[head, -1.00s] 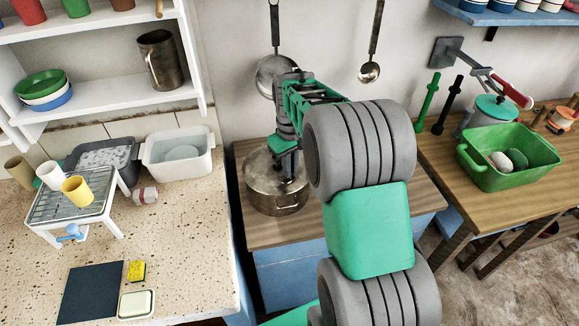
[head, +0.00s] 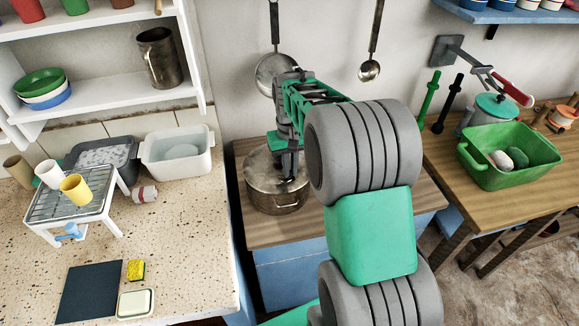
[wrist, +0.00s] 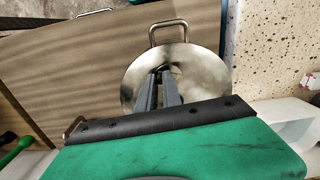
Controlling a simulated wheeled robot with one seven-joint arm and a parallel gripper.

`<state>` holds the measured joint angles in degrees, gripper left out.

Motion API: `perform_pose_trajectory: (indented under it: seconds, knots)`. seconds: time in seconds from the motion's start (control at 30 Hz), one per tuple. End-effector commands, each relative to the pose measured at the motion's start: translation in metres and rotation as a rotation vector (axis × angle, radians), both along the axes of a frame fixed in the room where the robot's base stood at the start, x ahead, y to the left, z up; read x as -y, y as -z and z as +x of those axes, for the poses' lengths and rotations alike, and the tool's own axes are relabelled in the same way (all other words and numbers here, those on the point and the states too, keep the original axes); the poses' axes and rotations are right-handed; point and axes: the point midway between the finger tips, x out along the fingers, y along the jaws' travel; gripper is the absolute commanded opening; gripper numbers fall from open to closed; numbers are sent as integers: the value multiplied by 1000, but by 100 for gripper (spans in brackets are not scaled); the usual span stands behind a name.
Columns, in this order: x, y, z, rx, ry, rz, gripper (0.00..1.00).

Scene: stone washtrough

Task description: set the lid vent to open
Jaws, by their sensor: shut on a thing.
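A steel pot (head: 265,195) stands on the wooden counter. Its round metal lid (head: 261,165) also shows in the wrist view (wrist: 205,68). My gripper (head: 289,176) reaches down onto the top of the lid. In the wrist view its two dark fingers (wrist: 163,71) come together near the lid's middle, around a small dark part. The fingers mostly cover that part, which appears to be the lid vent, and its setting cannot be read. One looped handle (wrist: 168,28) sticks out from the pot's far side in the wrist view.
A speckled worktop (head: 190,235) lies left, with a wire rack (head: 72,200) and a white basin (head: 178,155). A ladle (head: 370,70) and a pan (head: 275,75) hang behind. A green tub (head: 510,160) stands on the right table.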

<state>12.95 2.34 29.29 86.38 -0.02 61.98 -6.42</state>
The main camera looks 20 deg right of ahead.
Motion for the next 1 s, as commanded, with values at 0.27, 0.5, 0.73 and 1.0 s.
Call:
perform_pose_trajectory:
  seconds: [0.27,0.5,0.73,1.0]
  knots:
    - [-4,0,-5,1,261,0,0]
    - [-9,0,-9,2,472,0,0]
    - [-12,0,-10,2,624,1,0]
    - [-14,0,-11,1,718,0,0]
